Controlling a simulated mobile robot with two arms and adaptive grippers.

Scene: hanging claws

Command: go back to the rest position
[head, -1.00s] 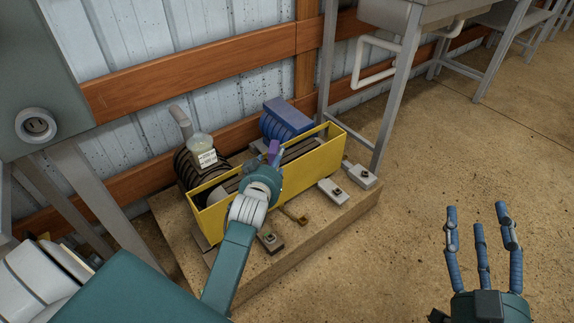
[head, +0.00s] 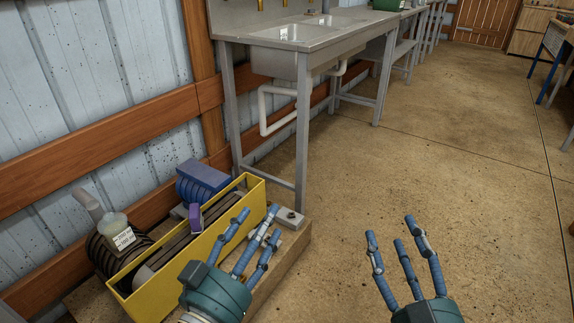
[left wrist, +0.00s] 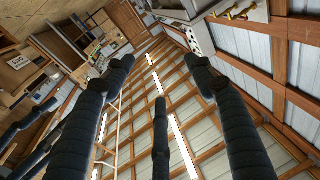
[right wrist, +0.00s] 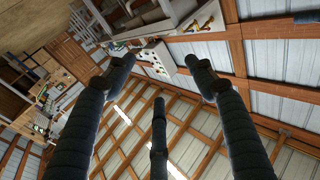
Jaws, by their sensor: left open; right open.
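My left gripper (head: 246,243) is open and empty in the head view, fingers spread and pointing up, in front of the right part of the yellow box. It hides part of the box's near side. My right gripper (head: 402,250) is open and empty over bare floor at the lower right. In the left wrist view my left gripper's fingers (left wrist: 160,85) are spread with nothing between them. In the right wrist view my right gripper's fingers (right wrist: 160,85) are spread and empty too.
The yellow box (head: 157,300) stands on a low wooden platform (head: 287,249) by the wall, with a purple piece (head: 195,217) at it. A blue finned block (head: 203,180) is behind. A metal sink table (head: 303,155) stands further back. The floor (head: 430,150) at right is clear.

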